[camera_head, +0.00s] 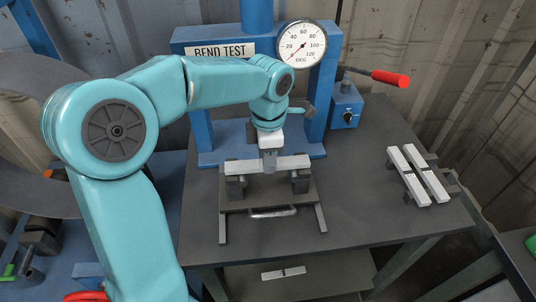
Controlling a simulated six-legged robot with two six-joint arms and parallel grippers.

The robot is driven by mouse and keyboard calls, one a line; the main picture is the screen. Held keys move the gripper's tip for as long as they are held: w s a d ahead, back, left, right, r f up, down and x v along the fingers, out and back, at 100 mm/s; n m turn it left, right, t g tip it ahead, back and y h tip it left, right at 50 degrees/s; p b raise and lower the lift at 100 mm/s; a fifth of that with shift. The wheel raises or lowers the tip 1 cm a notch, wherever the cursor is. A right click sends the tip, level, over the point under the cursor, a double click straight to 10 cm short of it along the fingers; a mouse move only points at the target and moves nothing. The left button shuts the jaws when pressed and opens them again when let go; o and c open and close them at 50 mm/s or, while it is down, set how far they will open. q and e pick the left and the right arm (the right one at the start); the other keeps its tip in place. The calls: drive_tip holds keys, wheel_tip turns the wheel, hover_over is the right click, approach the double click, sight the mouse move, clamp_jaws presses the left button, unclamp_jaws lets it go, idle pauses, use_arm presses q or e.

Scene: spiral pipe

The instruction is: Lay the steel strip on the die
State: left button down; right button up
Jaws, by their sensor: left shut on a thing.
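The pale steel strip (239,166) lies level across the two dark blocks of the die (236,187), at the front of the blue bend test press. Whether it bears fully on both blocks is hard to tell. My left gripper (270,160) reaches down from above and is shut on the strip near its middle, hiding that part. My right gripper is not in view.
The blue press frame (205,130) with a round dial (302,44) stands behind the die. A blue box (345,108) with a red-handled lever (390,78) is to its right. More pale strips (408,176) rest on a dark rack at right. The tabletop (365,215) between is clear.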

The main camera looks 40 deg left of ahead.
use_arm(q)
drive_tip(key=shift+a, duration=0.1)
drive_tip(key=c, duration=0.7)
unclamp_jaws()
drive_tip(key=shift+c, duration=0.2)
wheel_tip(320, 180, up, 16)
drive_tip(key=p, duration=0.2)
drive_tip(key=shift+r, duration=0.2)
